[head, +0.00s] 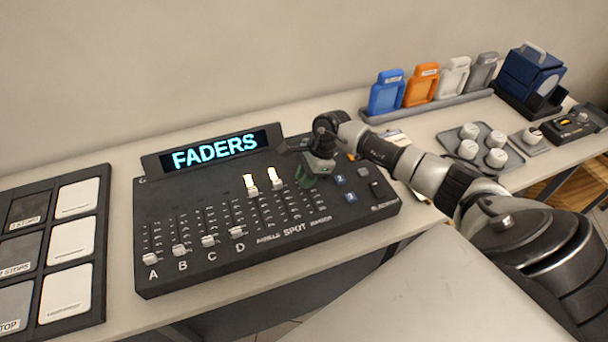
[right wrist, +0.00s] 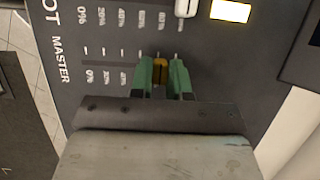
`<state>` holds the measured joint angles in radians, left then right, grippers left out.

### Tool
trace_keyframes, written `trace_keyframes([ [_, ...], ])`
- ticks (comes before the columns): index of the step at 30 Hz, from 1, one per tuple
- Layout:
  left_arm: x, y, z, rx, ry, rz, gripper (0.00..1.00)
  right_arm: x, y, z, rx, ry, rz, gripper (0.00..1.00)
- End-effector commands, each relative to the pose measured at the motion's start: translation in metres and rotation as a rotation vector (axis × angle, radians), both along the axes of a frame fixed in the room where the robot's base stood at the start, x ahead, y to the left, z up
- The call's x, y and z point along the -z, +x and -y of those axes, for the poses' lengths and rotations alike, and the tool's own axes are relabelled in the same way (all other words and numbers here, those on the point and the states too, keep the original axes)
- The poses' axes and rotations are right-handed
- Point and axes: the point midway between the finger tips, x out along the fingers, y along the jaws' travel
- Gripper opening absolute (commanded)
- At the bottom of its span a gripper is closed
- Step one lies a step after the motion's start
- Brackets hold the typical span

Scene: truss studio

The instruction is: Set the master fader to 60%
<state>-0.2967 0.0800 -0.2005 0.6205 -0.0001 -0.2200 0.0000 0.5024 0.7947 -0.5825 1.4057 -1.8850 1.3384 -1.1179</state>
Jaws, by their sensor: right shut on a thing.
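The black fader console (head: 372,202) stands on the table, its display (head: 215,150) reading FADERS. My right gripper (head: 305,181) is over the right part of its fader field and hides the master fader in the head view. The MASTER label (right wrist: 61,60) is at the track's low end. My left gripper is out of view.
Faders A to D have white knobs (head: 209,241) low on their tracks. Two more white knobs (head: 276,183) sit high, beside lit lamps. A button panel (head: 103,225) is on the left. Colored tags (head: 386,94) and a tray of white knobs (head: 510,155) stand to the right.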

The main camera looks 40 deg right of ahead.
Motion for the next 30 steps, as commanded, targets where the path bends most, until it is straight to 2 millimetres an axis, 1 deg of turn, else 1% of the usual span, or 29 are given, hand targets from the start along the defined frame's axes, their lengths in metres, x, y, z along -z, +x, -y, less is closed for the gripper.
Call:
trace_keyframes([
  [1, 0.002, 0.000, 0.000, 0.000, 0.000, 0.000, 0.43, 0.004, -0.006, -0.001, -0.003, -0.001, -0.007, 0.00],
  [3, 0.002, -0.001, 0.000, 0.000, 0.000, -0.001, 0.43, 0.004, -0.009, -0.002, -0.001, 0.000, -0.008, 0.00],
  [9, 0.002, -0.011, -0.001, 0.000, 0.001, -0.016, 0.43, 0.002, -0.009, -0.002, 0.000, 0.001, -0.005, 0.00],
  [12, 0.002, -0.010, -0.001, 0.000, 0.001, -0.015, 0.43, 0.001, -0.009, -0.002, 0.000, 0.001, -0.005, 0.00],
  [13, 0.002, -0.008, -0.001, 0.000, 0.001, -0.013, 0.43, 0.001, -0.009, -0.002, 0.000, 0.001, -0.005, 0.21],
  [17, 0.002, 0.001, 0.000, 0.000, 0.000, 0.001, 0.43, 0.002, -0.009, -0.002, 0.000, 0.001, -0.006, 0.41],
  [20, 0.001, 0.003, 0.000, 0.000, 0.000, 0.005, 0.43, 0.002, -0.009, -0.003, 0.000, 0.001, -0.006, 0.43],
  [26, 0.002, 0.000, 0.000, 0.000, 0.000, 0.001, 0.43, 0.002, -0.009, -0.002, 0.000, 0.001, -0.006, 0.43],
  [29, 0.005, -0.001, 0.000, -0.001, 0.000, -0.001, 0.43, -0.004, -0.010, 0.001, -0.001, 0.000, -0.004, 0.43],
  [30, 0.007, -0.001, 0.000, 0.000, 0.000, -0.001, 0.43, -0.009, -0.010, 0.003, -0.001, -0.002, -0.002, 0.43],
])
